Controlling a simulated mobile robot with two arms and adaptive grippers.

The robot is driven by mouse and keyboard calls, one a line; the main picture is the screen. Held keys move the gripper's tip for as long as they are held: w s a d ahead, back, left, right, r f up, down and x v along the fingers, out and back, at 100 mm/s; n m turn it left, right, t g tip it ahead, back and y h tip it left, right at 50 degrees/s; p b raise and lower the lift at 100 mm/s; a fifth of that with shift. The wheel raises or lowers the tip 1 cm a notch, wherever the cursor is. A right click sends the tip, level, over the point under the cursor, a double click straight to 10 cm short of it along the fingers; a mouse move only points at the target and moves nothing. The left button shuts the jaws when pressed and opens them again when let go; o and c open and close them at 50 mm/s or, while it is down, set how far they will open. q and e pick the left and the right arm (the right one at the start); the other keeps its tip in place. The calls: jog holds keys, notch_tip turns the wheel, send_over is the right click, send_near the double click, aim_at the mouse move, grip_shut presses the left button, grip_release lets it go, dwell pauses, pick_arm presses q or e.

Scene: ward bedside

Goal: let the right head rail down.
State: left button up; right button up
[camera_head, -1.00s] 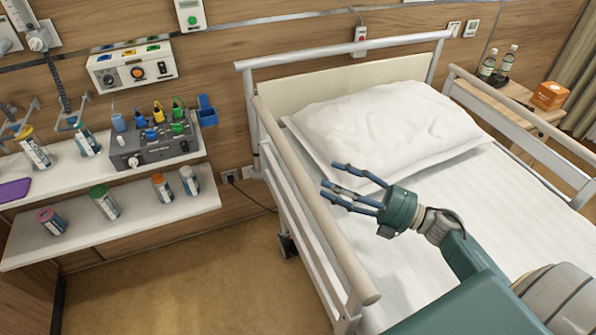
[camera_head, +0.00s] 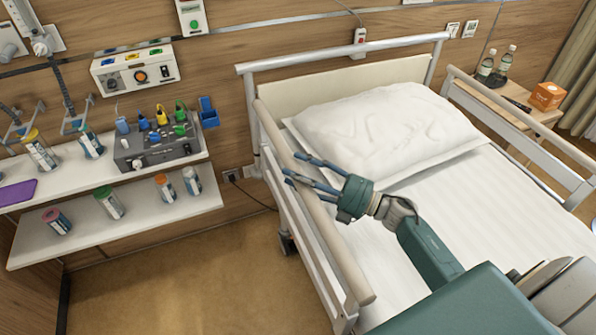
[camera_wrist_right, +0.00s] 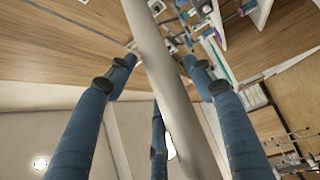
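The beige-topped near side rail (camera_head: 330,235) stands raised along the left side of the bed in the head view. The other side rail (camera_head: 530,140) stands raised on the far right side. My right gripper (camera_head: 292,168) is open, with its fingers over the near rail's top bar, towards its head end. In the right wrist view the bar (camera_wrist_right: 165,75) runs between the spread fingers of the gripper (camera_wrist_right: 157,68). The fingers are not closed on it, and I cannot tell whether any touches it. No release catch is clearly visible. My left gripper is not in view.
A pillow (camera_head: 380,125) lies on the white mattress (camera_head: 470,200). Wall shelves (camera_head: 130,230) with bottles and a grey device (camera_head: 160,148) are at the left. A bedside table (camera_head: 545,115) with bottles is at the far right. The floor (camera_head: 200,285) left of the bed is clear.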

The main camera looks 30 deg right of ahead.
grip_shut()
jog(key=shift+a+n+g+p, duration=0.3)
jog(key=shift+a+p, duration=0.2)
jog(key=shift+a, duration=0.3)
jog(key=a+f+b, duration=0.1)
jog(key=a+f, duration=0.2)
jog(key=a, duration=0.5)
jog(key=a+f+b, duration=0.1)
jog(key=a+f, duration=0.2)
jog(key=a, duration=0.5)
jog(key=shift+w+a+g, duration=0.3)
jog(key=shift+w, duration=0.1)
